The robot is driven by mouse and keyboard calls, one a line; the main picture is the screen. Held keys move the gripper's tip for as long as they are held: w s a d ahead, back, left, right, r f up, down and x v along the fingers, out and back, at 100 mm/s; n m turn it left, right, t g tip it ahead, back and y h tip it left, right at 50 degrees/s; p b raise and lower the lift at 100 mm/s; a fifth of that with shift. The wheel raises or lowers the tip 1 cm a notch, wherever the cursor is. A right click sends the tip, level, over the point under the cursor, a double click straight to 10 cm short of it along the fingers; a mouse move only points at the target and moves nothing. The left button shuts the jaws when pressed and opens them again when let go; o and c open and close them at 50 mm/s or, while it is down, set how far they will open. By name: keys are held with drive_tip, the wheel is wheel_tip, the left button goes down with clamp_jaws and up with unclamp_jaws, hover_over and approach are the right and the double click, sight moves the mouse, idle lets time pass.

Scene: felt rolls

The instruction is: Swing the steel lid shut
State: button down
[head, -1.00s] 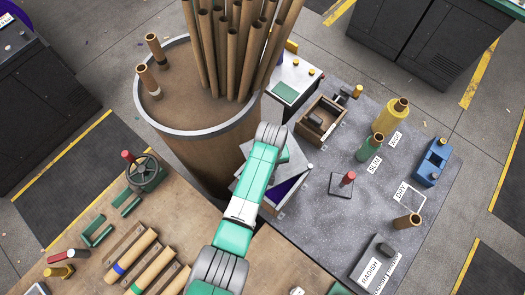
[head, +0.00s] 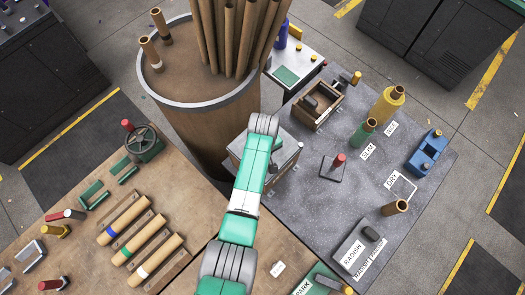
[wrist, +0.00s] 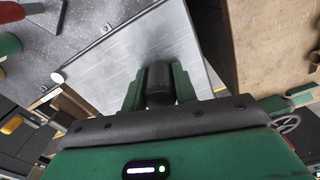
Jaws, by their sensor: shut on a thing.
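The steel lid (head: 287,150) is a grey plate over its box, at the left edge of the grey table. In the wrist view the lid (wrist: 110,65) fills the upper middle as a flat brushed sheet. My gripper (wrist: 159,80) is shut on the lid's dark round handle (wrist: 159,92), with a green finger on each side. In the head view my arm hides the gripper, the handle and part of the lid. The box's purple inside does not show. I cannot tell whether the lid lies fully flush on the rim.
A large drum (head: 215,110) of brown tubes stands left of the box. A wooden box (head: 316,105), a red-handled piece (head: 336,167) and green (head: 363,132) and yellow (head: 388,104) rolls stand to the right. Cardboard rolls (head: 140,240) lie on the wooden bench.

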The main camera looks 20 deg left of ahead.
drive_tip(key=shift+r, duration=0.1)
drive_tip(key=c, duration=1.1)
unclamp_jaws()
wheel_tip(320, 180, up, 8)
drive_tip(key=shift+f, duration=0.15)
